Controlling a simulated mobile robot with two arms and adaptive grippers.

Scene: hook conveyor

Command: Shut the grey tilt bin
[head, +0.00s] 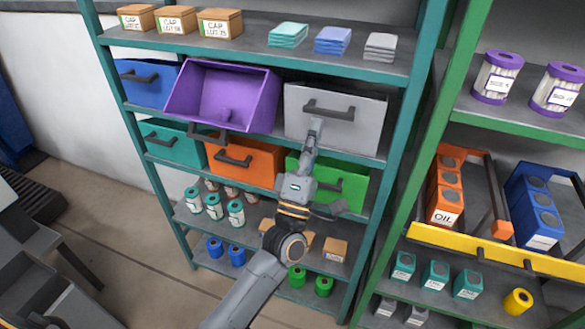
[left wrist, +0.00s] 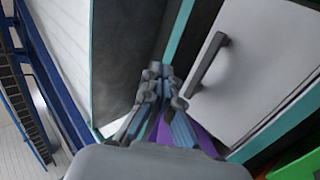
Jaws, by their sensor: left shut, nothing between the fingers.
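The grey tilt bin (head: 360,123) is in the upper bin row at the right of the teal rack, with a dark bar handle (head: 328,109). Its front looks close to upright; I cannot tell whether it is fully flush. Its pale front (left wrist: 255,75) and handle (left wrist: 207,65) fill the right of the left wrist view. My left gripper (head: 316,124) is shut and empty, in front of the grey bin just below its handle. In the left wrist view its fingertips (left wrist: 165,75) are left of the handle; contact cannot be told. My right gripper is not in view.
A purple bin (head: 225,95) beside the grey one is tilted open. A blue bin (head: 146,85) is at the left; teal, orange (head: 250,160) and green (head: 345,185) bins are below. A green-framed rack (head: 425,115) stands close on the right.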

